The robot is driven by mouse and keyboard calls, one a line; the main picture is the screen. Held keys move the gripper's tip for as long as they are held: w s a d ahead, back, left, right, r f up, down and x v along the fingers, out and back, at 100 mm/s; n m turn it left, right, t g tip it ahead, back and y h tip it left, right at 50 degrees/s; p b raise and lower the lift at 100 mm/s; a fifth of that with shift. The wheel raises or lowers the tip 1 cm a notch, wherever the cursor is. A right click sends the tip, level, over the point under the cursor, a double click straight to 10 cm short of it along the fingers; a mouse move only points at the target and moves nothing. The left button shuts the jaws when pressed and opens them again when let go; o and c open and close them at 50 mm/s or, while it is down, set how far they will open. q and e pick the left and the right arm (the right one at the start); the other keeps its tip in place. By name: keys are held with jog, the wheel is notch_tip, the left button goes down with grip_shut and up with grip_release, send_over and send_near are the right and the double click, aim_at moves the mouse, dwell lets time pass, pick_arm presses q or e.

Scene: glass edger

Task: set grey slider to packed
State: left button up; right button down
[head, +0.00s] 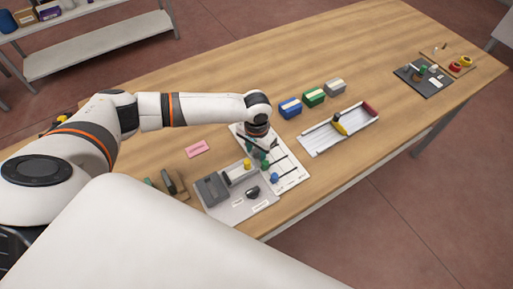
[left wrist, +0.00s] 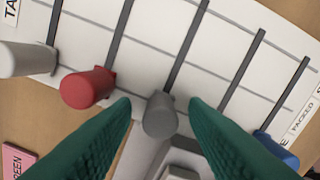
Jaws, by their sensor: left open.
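A white slider board (head: 290,172) lies on the wooden table, partly hidden under my left gripper (head: 260,155). In the left wrist view the board (left wrist: 140,50) has several dark slots with coloured knobs. The grey slider (left wrist: 160,115) stands at the lower part of its slot in that view. My left gripper (left wrist: 160,103) is open, with one green finger on each side of the grey slider, and gaps show between. A red slider (left wrist: 88,88) and a white one (left wrist: 25,60) stand to its left, a blue one (left wrist: 278,150) to its right. A "PACKED" label (left wrist: 302,118) is at the right edge.
A grey fixture panel (head: 245,208) with knobs adjoins the board. A pink label (head: 197,148) lies to the left. Blue, green and grey boxes (head: 313,97) and a white tray rail (head: 345,135) are to the right.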

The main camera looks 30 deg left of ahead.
pick_arm(q)
jog(key=shift+c, duration=0.6)
grip_shut()
jog(key=w+d, duration=0.1)
jog(key=w, duration=0.2)
jog(key=shift+d, duration=0.4)
jog(key=shift+w+d, duration=0.15)
jog(key=shift+w, duration=0.2)
pick_arm(e)
jog(key=shift+s+d+f, duration=0.2)
jog(key=shift+d, duration=0.25)
pick_arm(q)
jog(key=shift+s, duration=0.1)
jog(key=shift+o, duration=0.6)
grip_release()
